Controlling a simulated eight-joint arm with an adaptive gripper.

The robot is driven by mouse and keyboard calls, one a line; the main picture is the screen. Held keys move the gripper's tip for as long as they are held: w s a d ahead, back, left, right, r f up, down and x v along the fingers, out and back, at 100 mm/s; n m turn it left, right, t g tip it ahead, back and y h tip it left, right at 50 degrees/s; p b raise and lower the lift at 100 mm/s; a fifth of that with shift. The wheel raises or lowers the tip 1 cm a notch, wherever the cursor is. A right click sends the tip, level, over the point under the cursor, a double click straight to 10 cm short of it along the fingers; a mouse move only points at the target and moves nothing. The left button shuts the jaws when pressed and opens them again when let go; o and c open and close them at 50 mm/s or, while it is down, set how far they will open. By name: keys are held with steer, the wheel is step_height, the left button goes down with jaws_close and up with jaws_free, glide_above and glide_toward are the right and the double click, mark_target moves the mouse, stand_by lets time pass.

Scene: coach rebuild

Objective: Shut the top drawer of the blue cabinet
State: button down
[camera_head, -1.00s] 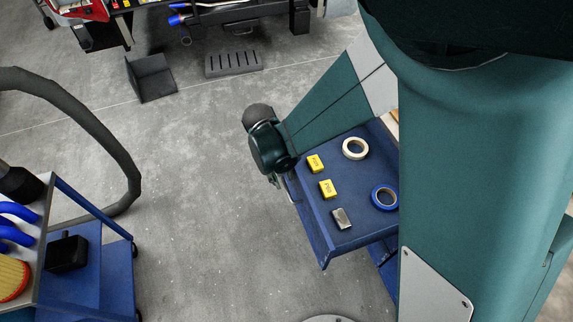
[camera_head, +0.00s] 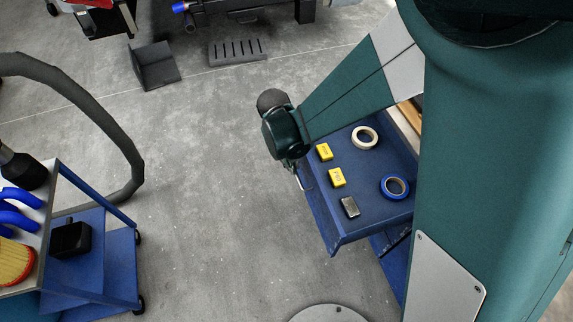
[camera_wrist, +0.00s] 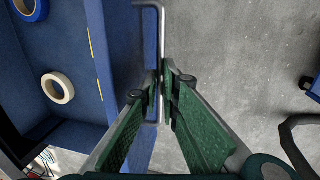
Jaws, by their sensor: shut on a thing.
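The top drawer (camera_head: 345,217) of the blue cabinet (camera_head: 394,270) stands pulled out in the head view, much of the cabinet hidden behind my arm. The drawer also shows in the wrist view (camera_wrist: 75,110), its front panel (camera_wrist: 128,55) beside my fingers. The drawer's pale bar handle (camera_wrist: 161,25) runs up and down in the wrist view. My gripper (camera_wrist: 164,86) is shut on this handle. In the head view my gripper (camera_head: 294,168) is at the drawer's left front edge, its fingers mostly hidden by the wrist.
In the drawer lie a cream tape roll (camera_head: 365,138), a blue tape roll (camera_head: 394,187), two yellow boxes (camera_head: 324,152) (camera_head: 337,178) and a small metal-grey block (camera_head: 350,207). A blue cart (camera_head: 115,265) and a dark hose (camera_head: 105,115) are at left. The floor between is clear.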

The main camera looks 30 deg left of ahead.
steer(key=w+d+b, duration=0.2)
steer(key=w+d, duration=2.2)
steer(key=shift+w+d, duration=0.25)
steer(key=c, duration=2.6)
jaws_free()
steer(key=shift+w+d, duration=0.1)
steer(key=shift+d, duration=0.05)
steer(key=shift+o, duration=0.2)
steer(key=shift+r, duration=0.15)
step_height(320, 180, up, 12)
steer(key=s+a, duration=0.1)
steer(key=a, duration=0.1)
steer(key=shift+s+f, duration=0.25)
steer(key=shift+s, duration=0.15)
